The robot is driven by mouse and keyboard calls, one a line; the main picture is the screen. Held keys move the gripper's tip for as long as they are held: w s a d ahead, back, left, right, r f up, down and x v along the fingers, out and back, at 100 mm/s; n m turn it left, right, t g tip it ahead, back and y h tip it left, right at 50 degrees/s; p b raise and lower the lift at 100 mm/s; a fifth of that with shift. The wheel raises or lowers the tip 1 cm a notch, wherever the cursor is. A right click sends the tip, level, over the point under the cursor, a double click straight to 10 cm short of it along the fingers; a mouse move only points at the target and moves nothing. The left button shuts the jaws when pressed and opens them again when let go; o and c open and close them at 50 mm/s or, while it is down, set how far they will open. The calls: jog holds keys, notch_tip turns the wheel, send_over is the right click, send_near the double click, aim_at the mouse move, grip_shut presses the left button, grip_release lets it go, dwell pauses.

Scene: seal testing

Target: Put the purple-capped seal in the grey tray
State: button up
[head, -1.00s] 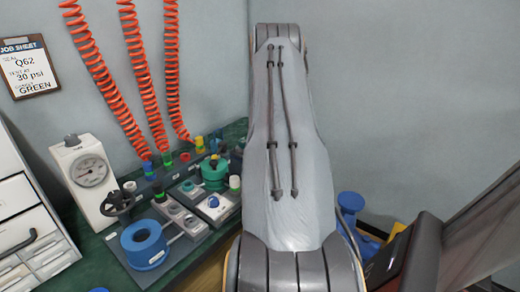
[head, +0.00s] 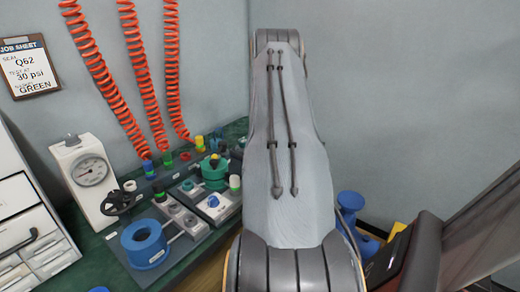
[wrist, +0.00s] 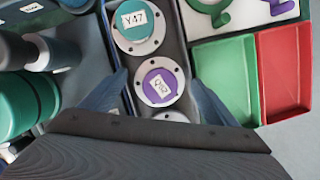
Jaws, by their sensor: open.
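The purple-capped seal (wrist: 159,87) is in the wrist view, a pale flanged disc with a purple cap and a white label that is hard to read. It sits in a dark, narrow holder (wrist: 112,45), below a teal-capped seal (wrist: 138,26) labelled Y47. My gripper (wrist: 159,79) is open, with one finger on each side of the purple-capped seal in the picture. I cannot tell whether the fingers touch it. Another pale disc below it is mostly hidden by my gripper. My arm hides the gripper in the head view. I cannot make out the grey tray for certain.
A green tray (wrist: 237,115) and a red tray (wrist: 306,105) stand empty at right in the wrist view. Green round parts (wrist: 15,105) are at left. In the head view, a gauge (head: 89,171), a blue ring (head: 144,244) and fittings crowd the bench. A job sheet (head: 30,67) reads Q62, 30 psi, GREEN.

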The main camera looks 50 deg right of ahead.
jog(key=v, duration=1.1)
jog(key=s+a+r+n+g+y, duration=0.1)
jog(key=a+r+n, duration=0.3)
jog(key=a+n, duration=0.8)
jog(key=a+r+n, duration=0.3)
jog(key=a+n, duration=0.4)
jog(key=a, duration=1.2)
jog(key=s+a+n+g, duration=0.1)
jog(key=s+a+n, duration=1.8)
jog(key=a, duration=0.3)
jog(key=shift+f+g, duration=0.2)
jog(key=shift+g, duration=0.2)
jog(key=shift+s+a, duration=0.1)
jog(key=a+r+n+p, duration=0.2)
jog(key=a+r+p, duration=0.2)
jog(key=a+p, duration=0.2)
jog(key=shift+a, duration=0.4)
